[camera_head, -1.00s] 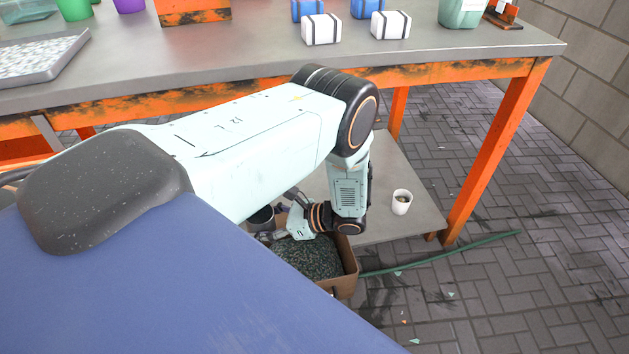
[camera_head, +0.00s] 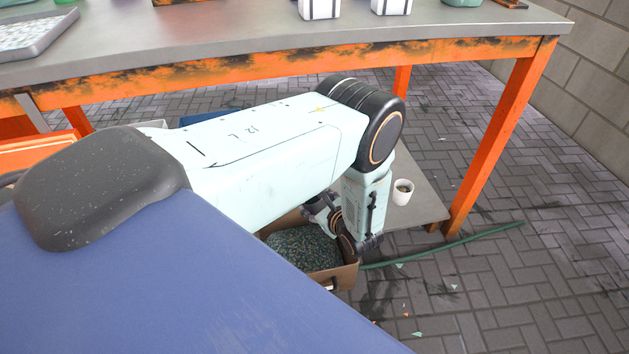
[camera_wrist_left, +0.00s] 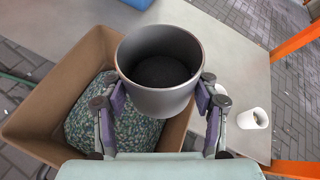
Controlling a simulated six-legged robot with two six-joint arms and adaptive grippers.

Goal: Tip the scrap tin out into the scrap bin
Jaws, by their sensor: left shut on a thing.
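My left gripper (camera_wrist_left: 160,97) is shut on a grey metal tin (camera_wrist_left: 165,102), its fingers on either side of the wall. In the left wrist view the tin's round mouth faces the camera, and its inside is dark. Behind the tin is a brown, open-topped bin (camera_wrist_left: 35,128) with a speckled green heap (camera_wrist_left: 95,125) inside. In the head view the bin (camera_head: 347,277) stands on the floor, with the heap (camera_head: 300,248) in it. My left wrist is over its far right side there, and my arm hides the tin. My right gripper is not in view.
A white cup (camera_head: 402,192) stands on a low grey board (camera_head: 425,208) under the workbench (camera_head: 240,50), near its orange leg (camera_head: 500,140). A green hose (camera_head: 450,246) runs over the paving, and small scraps lie near it. The floor at right is mostly clear.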

